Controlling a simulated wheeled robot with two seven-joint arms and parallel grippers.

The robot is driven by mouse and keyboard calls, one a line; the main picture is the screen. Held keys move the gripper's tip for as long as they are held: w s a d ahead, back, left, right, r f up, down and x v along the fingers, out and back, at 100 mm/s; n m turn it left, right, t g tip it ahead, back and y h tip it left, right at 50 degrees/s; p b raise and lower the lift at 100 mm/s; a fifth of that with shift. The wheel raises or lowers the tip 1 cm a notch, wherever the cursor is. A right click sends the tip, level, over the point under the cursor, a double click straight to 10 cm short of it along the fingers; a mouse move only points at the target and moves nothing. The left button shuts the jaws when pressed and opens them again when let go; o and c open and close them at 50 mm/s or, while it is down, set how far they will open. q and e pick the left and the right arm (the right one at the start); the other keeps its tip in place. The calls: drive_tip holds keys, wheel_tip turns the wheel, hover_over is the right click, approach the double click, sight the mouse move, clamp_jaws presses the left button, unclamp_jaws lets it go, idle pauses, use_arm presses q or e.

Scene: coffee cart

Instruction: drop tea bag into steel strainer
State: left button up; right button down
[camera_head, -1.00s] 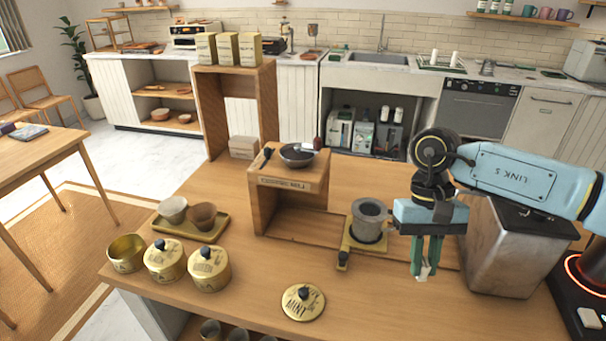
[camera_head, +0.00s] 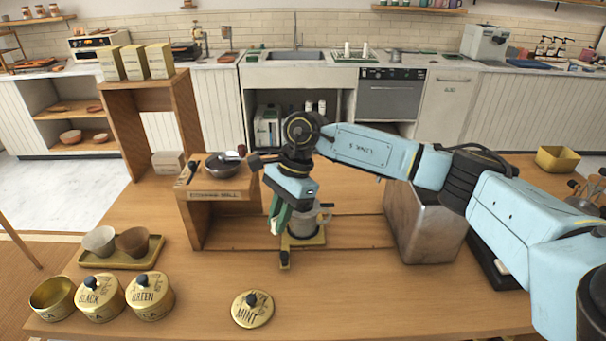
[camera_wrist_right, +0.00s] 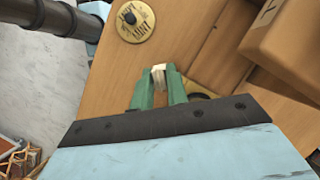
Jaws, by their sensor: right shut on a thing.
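The grey steel strainer (camera_head: 304,224) sits in a brass-coloured stand (camera_head: 302,241) on the wooden counter, partly hidden behind my right gripper. My right gripper (camera_head: 276,226) has green fingers and hangs at the strainer's left side in the head view. The height gap between them is hard to judge. In the right wrist view, the fingers (camera_wrist_right: 159,78) are shut on a small pale tea bag (camera_wrist_right: 159,68), held at the tips. My left gripper is not in view.
A large metal box (camera_head: 425,222) stands to the right. A brass MINT lid (camera_head: 252,309) lies in front, with BLACK (camera_head: 100,298) and GREEN (camera_head: 149,296) tins at left.

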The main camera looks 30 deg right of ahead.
drive_tip(key=w+d+m+t+h, duration=0.1)
drive_tip(key=w+d+m+t, duration=0.25)
drive_tip(key=m, duration=0.65)
wheel_tip(320, 180, up, 2)
drive_tip(key=m+t+h+p, duration=0.2)
drive_tip(key=m+h, duration=0.2)
drive_tip(key=m, duration=0.5)
hover_over(310, 213)
drive_tip(key=w, duration=0.3)
drive_tip(key=shift+m+g, duration=0.25)
drive_tip(key=shift+m, duration=0.05)
drive_tip(key=shift+s+f+b, duration=0.15)
drive_tip(key=shift+f+b, duration=1.45)
drive_tip(key=shift+f, duration=0.5)
drive_tip(key=c, duration=1.3)
unclamp_jaws()
drive_tip(key=shift+r, duration=0.15)
